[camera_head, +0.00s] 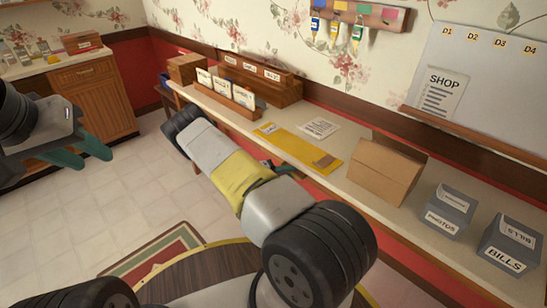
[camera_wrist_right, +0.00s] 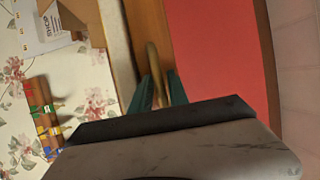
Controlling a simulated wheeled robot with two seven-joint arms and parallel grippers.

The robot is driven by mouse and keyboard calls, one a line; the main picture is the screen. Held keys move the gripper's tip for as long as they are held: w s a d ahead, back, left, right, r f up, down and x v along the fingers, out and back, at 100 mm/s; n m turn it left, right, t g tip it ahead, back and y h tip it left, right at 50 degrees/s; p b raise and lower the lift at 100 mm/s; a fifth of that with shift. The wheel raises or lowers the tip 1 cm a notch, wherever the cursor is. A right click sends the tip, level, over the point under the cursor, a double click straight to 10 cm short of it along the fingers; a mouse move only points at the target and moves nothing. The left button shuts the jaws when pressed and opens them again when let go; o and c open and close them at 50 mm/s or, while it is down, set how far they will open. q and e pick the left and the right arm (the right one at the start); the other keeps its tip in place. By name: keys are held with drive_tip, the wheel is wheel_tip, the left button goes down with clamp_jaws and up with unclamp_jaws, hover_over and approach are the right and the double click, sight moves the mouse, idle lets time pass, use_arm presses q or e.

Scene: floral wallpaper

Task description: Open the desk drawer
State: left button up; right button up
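The desk (camera_head: 340,180) runs along the wall in the head view. Its drawer front is hidden there behind my right arm. In the right wrist view, a brass-coloured bar handle (camera_wrist_right: 153,62) stands against the wooden drawer front (camera_wrist_right: 152,22). The teal fingers of my right gripper (camera_wrist_right: 161,88) are on either side of this handle. I cannot tell whether they press on it. The right gripper is mostly hidden in the head view, with a bit of teal showing near the desk edge. My left gripper (camera_head: 82,152) is open and empty at the left, away from the desk.
On the desktop are a cardboard box (camera_head: 385,168), grey bins (camera_head: 450,210), a yellow folder (camera_head: 300,147) and a wooden file holder (camera_head: 228,100). A wooden cabinet (camera_head: 90,95) stands at the back left.

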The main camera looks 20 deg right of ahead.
clamp_jaws()
idle(1.3)
